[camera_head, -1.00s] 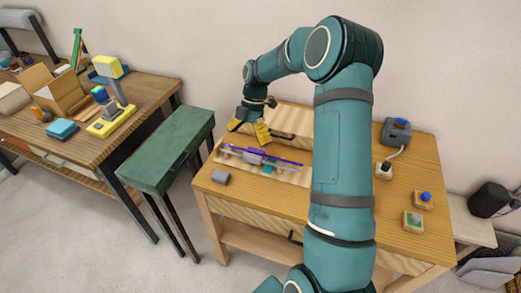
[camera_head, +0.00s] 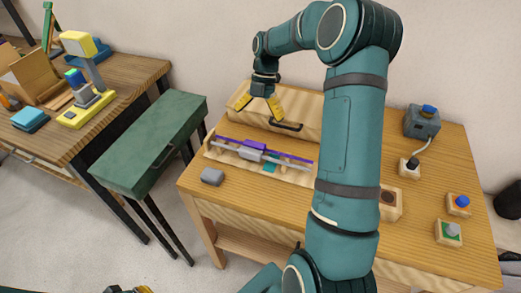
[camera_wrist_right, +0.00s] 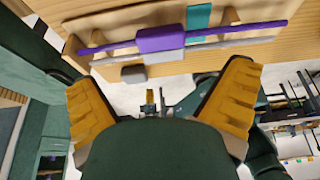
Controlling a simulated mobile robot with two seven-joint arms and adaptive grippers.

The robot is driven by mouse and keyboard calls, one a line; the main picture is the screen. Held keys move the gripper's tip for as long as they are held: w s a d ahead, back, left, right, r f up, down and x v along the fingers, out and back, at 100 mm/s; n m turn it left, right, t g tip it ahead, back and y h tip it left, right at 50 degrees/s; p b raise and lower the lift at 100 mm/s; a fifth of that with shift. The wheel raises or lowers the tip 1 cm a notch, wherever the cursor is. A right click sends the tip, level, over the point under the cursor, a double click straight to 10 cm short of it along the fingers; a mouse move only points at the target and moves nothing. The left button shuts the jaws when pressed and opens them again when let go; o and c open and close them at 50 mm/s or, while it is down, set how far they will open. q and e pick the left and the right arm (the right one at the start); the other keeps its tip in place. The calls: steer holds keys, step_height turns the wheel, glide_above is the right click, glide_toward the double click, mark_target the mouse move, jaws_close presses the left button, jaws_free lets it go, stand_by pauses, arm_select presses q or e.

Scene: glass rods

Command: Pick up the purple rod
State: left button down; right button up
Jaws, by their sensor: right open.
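The purple rod (camera_head: 292,156) lies across a pale wooden rack (camera_head: 222,156) on the wooden table, with a thicker purple block around its middle. It also shows in the right wrist view, with its purple block (camera_wrist_right: 160,38) near the top centre. A grey rod (camera_head: 233,151) with a grey block lies alongside it. My right gripper (camera_head: 258,112) is open and empty, above and behind the rods. In the right wrist view its spread yellow fingers (camera_wrist_right: 162,80) are apart from the rod. A small dark and yellow part at the bottom left edge may be my left gripper (camera_head: 130,290).
A closed wooden box with a dark handle (camera_head: 286,126) stands behind the rack. A teal piece (camera_head: 271,163) and a small grey block (camera_head: 212,176) are near the rods. Button boxes (camera_head: 449,233) stand at the right. A green cabinet (camera_head: 150,150) stands left.

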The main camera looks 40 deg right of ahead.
mark_target(256, 142)
steer(key=x, duration=0.4)
steer(key=shift+d+b, duration=0.1)
steer(key=shift+b, duration=0.2)
steer(key=b+x, duration=0.1)
steer(key=x, duration=0.4)
steer(key=shift+d+f, duration=0.15)
steer(key=c, duration=1.1)
steer(key=shift+s, duration=0.1)
steer(key=shift+c, duration=0.4)
